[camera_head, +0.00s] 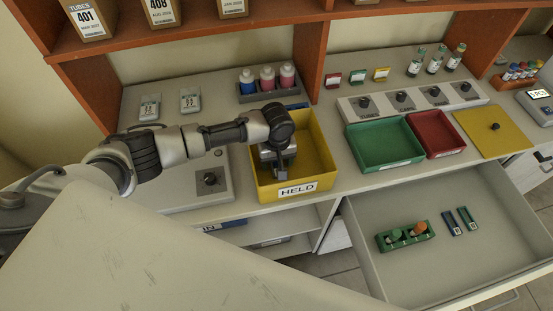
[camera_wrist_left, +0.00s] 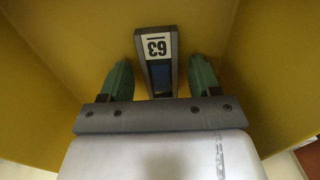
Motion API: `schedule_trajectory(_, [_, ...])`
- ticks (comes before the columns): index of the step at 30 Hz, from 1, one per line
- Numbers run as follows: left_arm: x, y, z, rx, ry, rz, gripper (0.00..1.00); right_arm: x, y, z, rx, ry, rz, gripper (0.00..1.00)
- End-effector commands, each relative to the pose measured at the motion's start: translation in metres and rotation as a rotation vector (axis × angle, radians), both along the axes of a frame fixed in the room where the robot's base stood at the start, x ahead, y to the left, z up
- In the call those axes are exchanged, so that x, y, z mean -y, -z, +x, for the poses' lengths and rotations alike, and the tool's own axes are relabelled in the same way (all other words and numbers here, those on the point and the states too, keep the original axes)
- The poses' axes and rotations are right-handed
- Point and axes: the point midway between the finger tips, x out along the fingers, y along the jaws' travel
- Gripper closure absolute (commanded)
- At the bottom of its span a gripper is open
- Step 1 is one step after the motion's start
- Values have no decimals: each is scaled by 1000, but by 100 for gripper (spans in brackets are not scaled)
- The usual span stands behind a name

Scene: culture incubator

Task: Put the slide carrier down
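The slide carrier (camera_wrist_left: 158,46), a grey piece with a white label reading 63 and a dark blue window, is in the yellow HELD tray (camera_head: 325,150). In the left wrist view it lies between the two green fingers of my left gripper (camera_wrist_left: 159,78), with a narrow gap on each side, so the gripper looks open around it. In the head view my left gripper (camera_head: 281,168) is down inside the tray, and the carrier cannot be told apart from it there. My right gripper is not in view.
Green (camera_head: 385,146) and red (camera_head: 434,133) trays stand right of the yellow one. An open drawer (camera_head: 400,279) below holds a green rack (camera_head: 405,237) and two small slide carriers (camera_head: 459,221). A bottle rack (camera_head: 268,91) stands behind, under the wooden shelf (camera_head: 190,35).

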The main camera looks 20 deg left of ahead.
Motion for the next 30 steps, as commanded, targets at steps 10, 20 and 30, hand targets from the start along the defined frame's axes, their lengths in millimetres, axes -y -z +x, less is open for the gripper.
schedule_trajectory(10, [0,-11,1,2,-1,-2,37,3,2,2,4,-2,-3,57])
schedule_trajectory(20, [0,-78,1,3,0,-1,37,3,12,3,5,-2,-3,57])
schedule_trajectory(30, [0,-121,1,1,-1,0,37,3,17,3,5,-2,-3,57])
